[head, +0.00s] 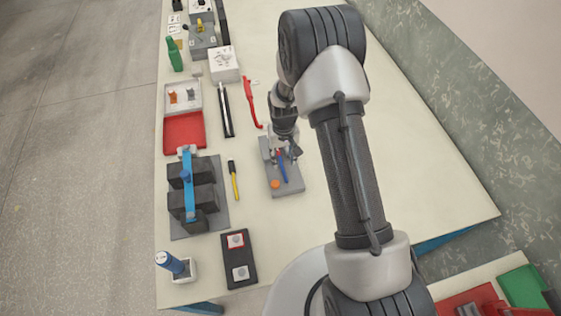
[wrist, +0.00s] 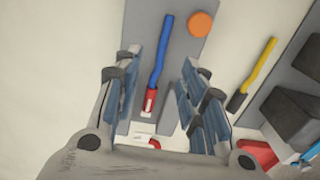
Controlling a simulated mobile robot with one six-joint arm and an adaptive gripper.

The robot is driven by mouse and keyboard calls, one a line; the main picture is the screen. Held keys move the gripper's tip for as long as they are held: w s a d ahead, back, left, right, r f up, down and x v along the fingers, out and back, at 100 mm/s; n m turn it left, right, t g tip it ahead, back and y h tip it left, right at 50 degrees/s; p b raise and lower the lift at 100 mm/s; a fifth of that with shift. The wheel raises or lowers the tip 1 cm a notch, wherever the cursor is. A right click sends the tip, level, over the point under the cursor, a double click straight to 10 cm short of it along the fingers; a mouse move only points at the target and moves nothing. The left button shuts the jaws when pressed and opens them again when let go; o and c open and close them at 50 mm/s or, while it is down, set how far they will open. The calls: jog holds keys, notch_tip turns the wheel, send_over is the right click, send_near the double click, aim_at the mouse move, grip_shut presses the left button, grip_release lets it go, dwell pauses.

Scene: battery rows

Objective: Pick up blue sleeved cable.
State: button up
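The blue sleeved cable (wrist: 159,55) lies on a grey plate (wrist: 185,65), with a red end piece (wrist: 150,101) nearest my gripper in the wrist view. In the head view the cable (head: 282,167) shows just below my gripper (head: 286,149). My gripper (wrist: 163,82) is open, its two fingers apart, one on each side of the cable in the wrist view. Nothing is seen held between them. The fingers seem to be above the plate; the exact height cannot be told.
An orange disc (wrist: 200,24) is on the same plate. A yellow-and-black tool (head: 234,181) lies left of it, then dark blocks with a light-blue bar (head: 188,184). A red-handled item (head: 251,103) lies behind. The table right of the plate is bare.

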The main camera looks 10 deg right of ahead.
aim_at(282, 165)
jog(key=f, duration=0.4)
jog(key=f+b, duration=0.1)
jog(key=shift+w+f, duration=0.4)
jog(key=shift+c, duration=0.4)
grip_shut()
